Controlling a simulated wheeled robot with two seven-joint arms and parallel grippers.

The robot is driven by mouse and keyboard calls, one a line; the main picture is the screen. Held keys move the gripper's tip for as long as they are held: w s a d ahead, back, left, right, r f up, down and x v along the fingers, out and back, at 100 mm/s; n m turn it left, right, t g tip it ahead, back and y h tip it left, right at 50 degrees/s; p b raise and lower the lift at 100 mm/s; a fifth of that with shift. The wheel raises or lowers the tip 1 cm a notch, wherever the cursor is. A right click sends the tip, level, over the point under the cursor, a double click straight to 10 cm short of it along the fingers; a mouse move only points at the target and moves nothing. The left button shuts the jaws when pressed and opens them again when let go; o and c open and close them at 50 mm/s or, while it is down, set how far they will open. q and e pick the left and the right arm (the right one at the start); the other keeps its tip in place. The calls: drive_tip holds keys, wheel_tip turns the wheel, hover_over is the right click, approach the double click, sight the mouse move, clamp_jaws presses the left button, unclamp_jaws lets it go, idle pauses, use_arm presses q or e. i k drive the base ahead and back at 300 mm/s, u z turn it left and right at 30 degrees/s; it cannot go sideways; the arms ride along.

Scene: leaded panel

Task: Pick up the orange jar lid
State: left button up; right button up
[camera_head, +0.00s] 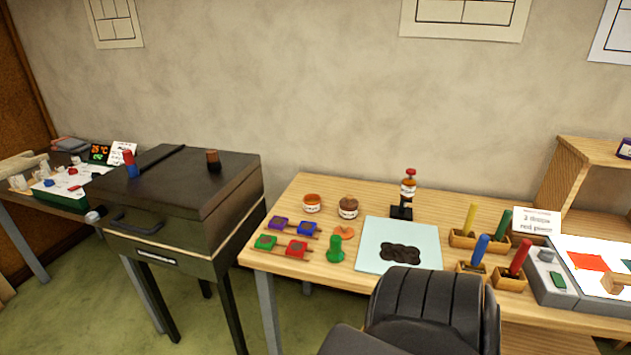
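A flat orange piece (343,232), which looks like the orange jar lid, lies on the light wooden table (262,257), just behind the green knobbed tool (335,250). Its details are too small to tell. Behind it stand an orange-topped jar (312,203) with a pale label and a brown-topped jar (348,207) with a pale label. Neither of my grippers shows in the head view. A dark rounded part, seemingly mine, fills the bottom centre, in front of the table.
A pale mat (428,237) with a dark patch lies right of the orange piece. Purple, blue, green and red blocks (279,223) sit to its left. Wooden holders with coloured sticks (480,250) are farther right. A dark cabinet (185,195) stands left.

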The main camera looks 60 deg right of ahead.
sight(345, 231)
drive_tip(key=z, duration=0.2)
drive_tip(key=i, duration=0.75)
drive_tip(key=z, duration=1.15)
drive_tip(key=i, duration=0.55)
drive_tip(key=z, duration=0.6)
